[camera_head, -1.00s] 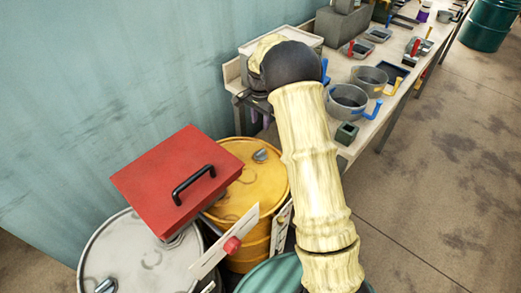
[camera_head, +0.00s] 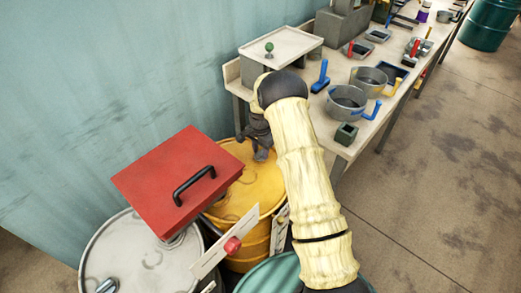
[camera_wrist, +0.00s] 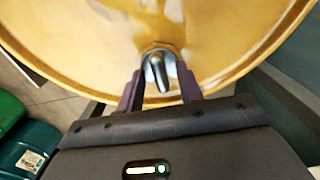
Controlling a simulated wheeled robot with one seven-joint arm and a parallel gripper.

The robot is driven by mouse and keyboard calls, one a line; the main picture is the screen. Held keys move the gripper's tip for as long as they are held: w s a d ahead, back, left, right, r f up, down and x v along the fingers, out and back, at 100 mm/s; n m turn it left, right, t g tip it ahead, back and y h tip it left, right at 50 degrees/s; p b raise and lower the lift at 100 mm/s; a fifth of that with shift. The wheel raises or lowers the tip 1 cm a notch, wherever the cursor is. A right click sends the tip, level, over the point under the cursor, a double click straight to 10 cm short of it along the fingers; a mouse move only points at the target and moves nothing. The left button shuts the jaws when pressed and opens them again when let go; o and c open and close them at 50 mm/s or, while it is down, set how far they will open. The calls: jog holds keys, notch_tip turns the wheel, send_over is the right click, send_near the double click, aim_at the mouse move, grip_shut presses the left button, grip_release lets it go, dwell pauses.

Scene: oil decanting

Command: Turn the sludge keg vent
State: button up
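The yellow keg (camera_head: 247,188) stands beside the wall, and its lid fills the top of the wrist view (camera_wrist: 230,28). A silvery metal vent (camera_wrist: 158,66) with a short lever sits near the lid's edge. My gripper (camera_wrist: 161,80) is open, with one dark finger on each side of the vent lever and small gaps seen between. In the head view my gripper (camera_head: 262,154) is low over the keg's lid and hides the vent. I cannot read which keg is labelled sludge.
A grey keg (camera_head: 125,250) with its own metal vent (camera_head: 107,286) stands at the left. A red box lid with a black handle (camera_head: 165,180) overhangs both kegs. A green drum (camera_head: 268,277) is in front. A workbench (camera_head: 350,148) with pans lies behind my arm.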

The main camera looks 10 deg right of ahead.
jog(key=shift+c, duration=0.5)
grip_shut()
